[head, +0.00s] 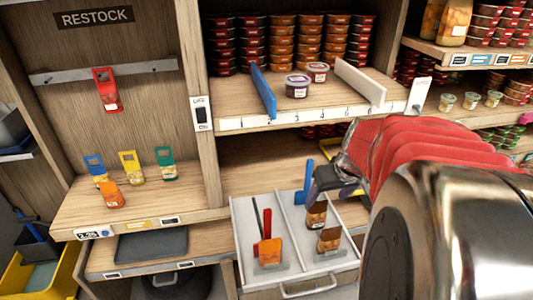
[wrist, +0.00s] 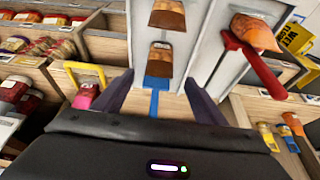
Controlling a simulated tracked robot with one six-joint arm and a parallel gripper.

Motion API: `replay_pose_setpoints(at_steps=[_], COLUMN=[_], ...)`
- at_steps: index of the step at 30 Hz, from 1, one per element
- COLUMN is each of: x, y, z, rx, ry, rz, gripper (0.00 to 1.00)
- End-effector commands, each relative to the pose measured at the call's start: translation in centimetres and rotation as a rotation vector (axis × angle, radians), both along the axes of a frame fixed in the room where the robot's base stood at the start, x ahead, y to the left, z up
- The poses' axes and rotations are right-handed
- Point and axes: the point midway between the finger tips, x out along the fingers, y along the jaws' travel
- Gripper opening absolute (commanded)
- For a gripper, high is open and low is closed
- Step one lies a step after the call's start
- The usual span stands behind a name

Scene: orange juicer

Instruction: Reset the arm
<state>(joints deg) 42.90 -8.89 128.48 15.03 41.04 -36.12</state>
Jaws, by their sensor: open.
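My gripper (head: 320,187) is at the end of my red-sleeved arm (head: 425,150), above the right side of a pulled-out white drawer (head: 245,222). In the wrist view the two dark fingers of my gripper (wrist: 159,82) stand apart with nothing held between them. A blue divider (wrist: 158,82) shows in the gap between the fingers; it also shows in the head view (head: 301,182). Two brown packs, a nearer one (head: 329,239) and a farther one (head: 317,214), stand in the drawer's right compartment. My arm hides part of the shelves behind it.
Shelves with stacked tubs (head: 281,45) stand behind. A red-topped pack (head: 105,90) hangs on the left rail. Several small packs stand on the left wooden shelf (head: 145,210).

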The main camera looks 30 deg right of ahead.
Motion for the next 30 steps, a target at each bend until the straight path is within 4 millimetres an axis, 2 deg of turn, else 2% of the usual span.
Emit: replay_pose_setpoints(at_steps=[13, 19, 23, 30], x=[-0.1, -1.6, -2.7, -3.6], y=[0.1, 1.0, 2.7, 7.3], z=[-0.1, -1.1, -1.1, 0.0], rx=[0.02, 0.076, 0.096, 0.096], ry=[0.0, 0.039, 0.061, 0.075], rz=[-0.04, -0.137, -0.184, -0.184], gripper=[0.65, 0.65, 0.65, 0.65])
